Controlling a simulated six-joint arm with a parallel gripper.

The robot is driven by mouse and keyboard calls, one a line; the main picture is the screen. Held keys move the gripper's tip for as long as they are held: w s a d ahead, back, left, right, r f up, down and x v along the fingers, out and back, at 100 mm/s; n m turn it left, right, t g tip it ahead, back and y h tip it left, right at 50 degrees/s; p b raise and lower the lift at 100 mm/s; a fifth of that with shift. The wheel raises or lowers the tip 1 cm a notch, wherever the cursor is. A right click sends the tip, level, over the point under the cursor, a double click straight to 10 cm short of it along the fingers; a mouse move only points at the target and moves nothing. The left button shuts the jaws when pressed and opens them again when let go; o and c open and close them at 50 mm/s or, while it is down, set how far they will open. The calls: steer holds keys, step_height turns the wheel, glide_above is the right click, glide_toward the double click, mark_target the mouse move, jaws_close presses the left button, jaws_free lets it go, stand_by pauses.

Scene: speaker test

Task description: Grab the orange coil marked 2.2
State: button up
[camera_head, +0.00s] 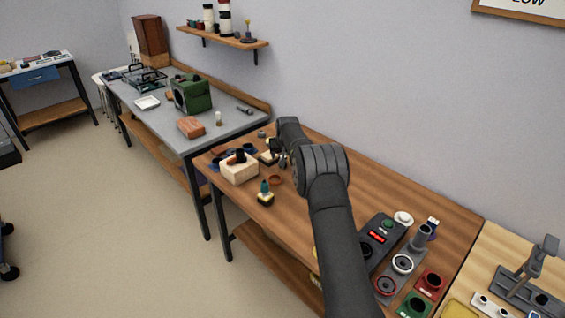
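A small orange-brown ring (275,180) lies on the wooden bench, just right of a cream block. It may be the orange coil, but it is too small for me to read any marking. My gripper (279,153) is above the far left part of the bench, a little behind the ring and apart from it in the picture. The gripper is small, dark and partly merged with dark items behind it, so its fingers are not clear. My dark arm crosses the bench and hides part of its middle.
The cream block (239,171) and a teal-topped piece (265,188) stand close to the ring. A tester with a red display (377,238), a red holder (430,283) and a green holder (415,304) are at the right. The grey bench (215,132) adjoins on the left.

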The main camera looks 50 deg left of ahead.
steer(key=x, duration=0.3)
steer(key=shift+d+f, duration=0.2)
steer(key=shift+f, duration=0.05)
steer(key=shift+x, duration=0.9)
steer(key=c, duration=1.1)
steer(key=shift+o, duration=0.2)
steer(key=shift+r, duration=0.1)
